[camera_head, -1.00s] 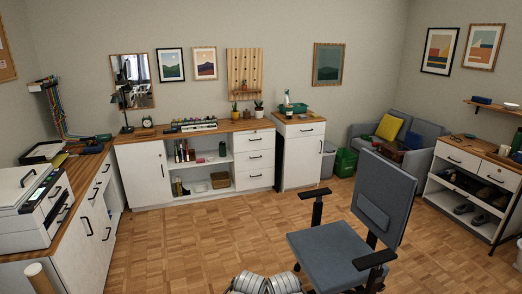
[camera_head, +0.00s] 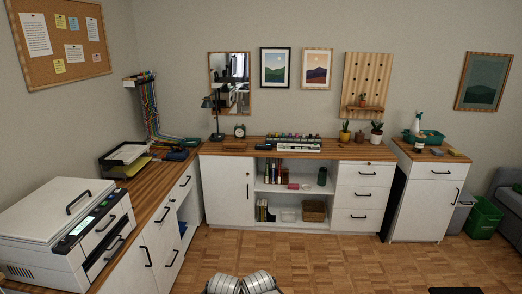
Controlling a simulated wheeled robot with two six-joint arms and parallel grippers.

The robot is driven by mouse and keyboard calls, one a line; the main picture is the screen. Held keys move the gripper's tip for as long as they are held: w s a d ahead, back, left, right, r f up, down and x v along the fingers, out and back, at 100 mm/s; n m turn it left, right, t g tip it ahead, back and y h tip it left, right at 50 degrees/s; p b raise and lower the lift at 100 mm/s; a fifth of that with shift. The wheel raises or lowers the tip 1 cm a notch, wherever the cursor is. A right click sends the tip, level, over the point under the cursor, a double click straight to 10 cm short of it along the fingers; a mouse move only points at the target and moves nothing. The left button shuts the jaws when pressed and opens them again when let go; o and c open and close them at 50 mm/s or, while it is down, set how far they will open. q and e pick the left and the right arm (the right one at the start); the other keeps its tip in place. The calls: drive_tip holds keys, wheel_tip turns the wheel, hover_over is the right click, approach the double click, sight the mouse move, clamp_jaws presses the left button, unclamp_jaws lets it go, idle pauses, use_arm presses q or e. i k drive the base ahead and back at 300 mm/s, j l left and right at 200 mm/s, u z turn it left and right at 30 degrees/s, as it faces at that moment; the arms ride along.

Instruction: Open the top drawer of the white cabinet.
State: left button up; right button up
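Several white cabinets with drawers are in view, and I cannot tell which one is meant. The long white cabinet (camera_head: 227,192) at the back wall has a stack of drawers at its right end; its top drawer (camera_head: 366,173) looks shut. A separate white cabinet (camera_head: 422,207) to its right has a shut top drawer (camera_head: 432,171) above a door. The left white cabinet (camera_head: 161,240), under the printer, has a shut drawer (camera_head: 180,186) near its far end. All have dark bar handles. Neither gripper shows; grey rounded parts at the bottom centre seem to be mine.
A printer (camera_head: 66,229) stands on the left counter. Open shelves (camera_head: 292,214) with books and a basket (camera_head: 314,211) sit mid-cabinet. A green bin (camera_head: 483,218) stands at the right. The wooden floor (camera_head: 320,262) before the back cabinets is clear.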

sight(355, 175)
drive_tip(key=i+z, duration=0.2)
drive_tip(key=i, duration=0.4)
drive_tip(key=i+j+z, duration=0.2)
drive_tip(key=i, duration=0.35)
drive_tip(key=i+j+z, duration=0.2)
drive_tip(key=i, duration=0.35)
drive_tip(key=i+l+z, duration=0.2)
drive_tip(key=i+z, duration=0.25)
drive_tip(key=i, duration=0.25)
drive_tip(key=i+z, duration=0.45)
drive_tip(key=i, duration=0.3)
drive_tip(key=i+l, duration=0.75)
drive_tip(key=i+j, duration=0.05)
drive_tip(key=i, duration=0.05)
